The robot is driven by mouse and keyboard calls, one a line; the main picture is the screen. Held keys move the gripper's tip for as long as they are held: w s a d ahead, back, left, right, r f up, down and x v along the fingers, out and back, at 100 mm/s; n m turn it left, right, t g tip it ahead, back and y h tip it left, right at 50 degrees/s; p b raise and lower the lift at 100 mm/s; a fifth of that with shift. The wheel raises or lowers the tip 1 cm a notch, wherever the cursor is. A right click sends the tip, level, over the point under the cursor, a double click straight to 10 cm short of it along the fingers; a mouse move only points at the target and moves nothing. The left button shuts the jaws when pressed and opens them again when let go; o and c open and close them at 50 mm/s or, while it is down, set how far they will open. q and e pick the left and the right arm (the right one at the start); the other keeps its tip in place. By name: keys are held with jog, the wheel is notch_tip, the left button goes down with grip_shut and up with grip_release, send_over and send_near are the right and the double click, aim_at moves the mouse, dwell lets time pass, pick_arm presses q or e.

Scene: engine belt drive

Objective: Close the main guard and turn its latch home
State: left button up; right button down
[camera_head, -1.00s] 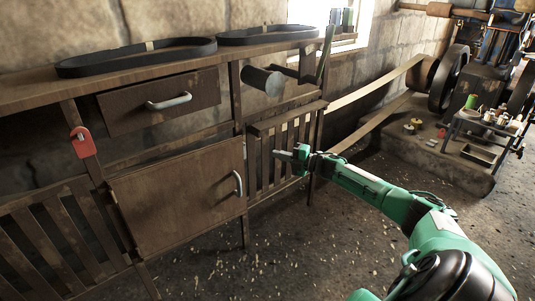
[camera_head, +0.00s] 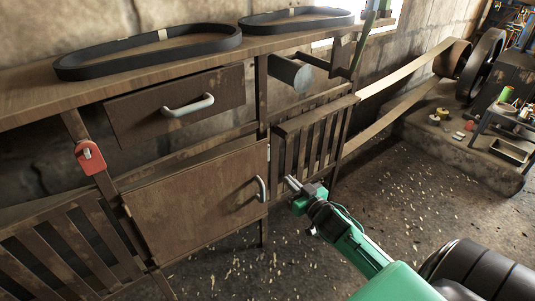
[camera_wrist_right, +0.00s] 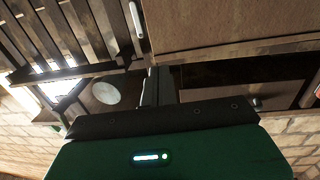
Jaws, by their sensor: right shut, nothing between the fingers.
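The main guard appears to be the brown wooden panel (camera_head: 195,205) at the lower left of the head view, with a pale upright handle (camera_head: 261,188) near its right edge. The panel seems to stand slightly proud of the frame; how far it is open I cannot tell. A red piece with a pale pin (camera_head: 90,157), perhaps the latch, is on the post at the panel's upper left. My right gripper (camera_head: 290,182) is shut and empty, just right of the handle in the picture, apart from it. In the right wrist view, the panel (camera_wrist_right: 230,22) and handle (camera_wrist_right: 137,20) lie beyond the fingers (camera_wrist_right: 155,88).
Above are a drawer (camera_head: 185,100) and a bench top with two black belts (camera_head: 150,52) (camera_head: 295,20). A grey cylinder (camera_head: 290,72) with a crank juts out. Slatted panels (camera_head: 310,140) flank the guard. A flat belt (camera_head: 415,70) runs rightward. The floor in front is open.

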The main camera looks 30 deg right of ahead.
jog(key=b, duration=0.2)
send_near(262, 154)
jog(key=w, duration=0.5)
jog(key=shift+w+r, duration=0.1)
jog(key=shift+w, duration=0.1)
pick_arm(q)
jog(key=shift+w+d+f+t+h, duration=0.1)
jog(key=shift+w+d+t+h, duration=0.15)
jog(key=shift+w+d+t, duration=0.25)
jog(key=shift+w+d+f+t+h, duration=0.1)
jog(key=shift+w+d+t+h, duration=0.2)
jog(key=shift+d, duration=0.35)
jog(key=shift+w+d+f+t+h, duration=0.1)
jog(key=shift+w+d+t+h, duration=0.1)
jog(key=shift+d+t, duration=0.35)
pick_arm(e)
jog(key=shift+w, duration=0.75)
pick_arm(q)
jog(key=shift+d, duration=0.1)
